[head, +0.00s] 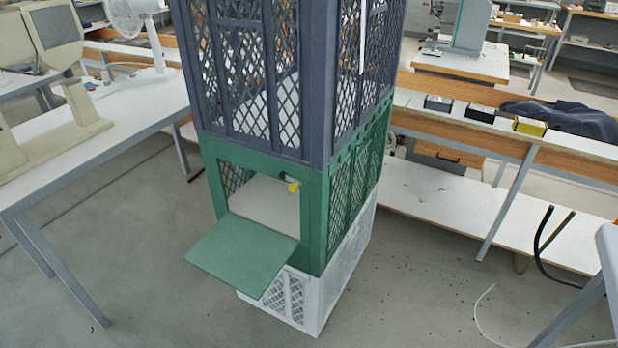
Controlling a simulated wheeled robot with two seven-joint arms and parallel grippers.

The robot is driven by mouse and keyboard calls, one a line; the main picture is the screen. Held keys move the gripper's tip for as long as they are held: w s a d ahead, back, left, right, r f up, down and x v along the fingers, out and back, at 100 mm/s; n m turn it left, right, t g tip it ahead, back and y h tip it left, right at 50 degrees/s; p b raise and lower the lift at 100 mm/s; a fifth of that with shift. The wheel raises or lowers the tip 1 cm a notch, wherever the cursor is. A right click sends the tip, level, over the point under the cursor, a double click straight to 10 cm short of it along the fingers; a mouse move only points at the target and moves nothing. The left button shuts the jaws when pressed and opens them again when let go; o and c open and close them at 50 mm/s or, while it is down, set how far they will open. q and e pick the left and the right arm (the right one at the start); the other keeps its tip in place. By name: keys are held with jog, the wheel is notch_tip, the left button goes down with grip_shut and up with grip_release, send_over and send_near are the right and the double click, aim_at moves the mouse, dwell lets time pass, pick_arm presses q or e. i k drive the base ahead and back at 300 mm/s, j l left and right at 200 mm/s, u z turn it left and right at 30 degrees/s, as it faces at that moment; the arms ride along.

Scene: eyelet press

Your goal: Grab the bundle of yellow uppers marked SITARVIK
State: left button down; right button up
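A small yellow thing (293,186) shows at the upper right of the front opening of a green crate (312,200). It is too small to tell whether it is a bundle of uppers or a part of the crate. A small box with a yellow top (530,126) sits on the right bench. I can read no SITARVIK mark anywhere, and no bundle of uppers can be made out for sure. Neither of my grippers is in view.
The green crate's front flap (243,254) hangs open outward. A dark crate (265,75) stands above it and a white crate (345,265) below. A left table (130,112) and a right bench (565,143) flank the stack. Floor in front is clear.

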aim_at(520, 125)
jog(key=i+l+z, duration=0.1)
jog(key=z, duration=0.35)
jog(key=i+z, duration=0.2)
jog(key=z, duration=0.25)
jog(key=i+z, duration=0.15)
jog(key=z, duration=0.25)
jog(key=i+j+z, duration=0.2)
jog(key=i, duration=0.25)
jog(key=i+j+z, duration=0.2)
jog(key=i, duration=0.2)
jog(key=i+j+z, duration=0.2)
jog(key=i, duration=0.2)
jog(key=i+j, duration=0.6)
jog(key=i, duration=0.1)
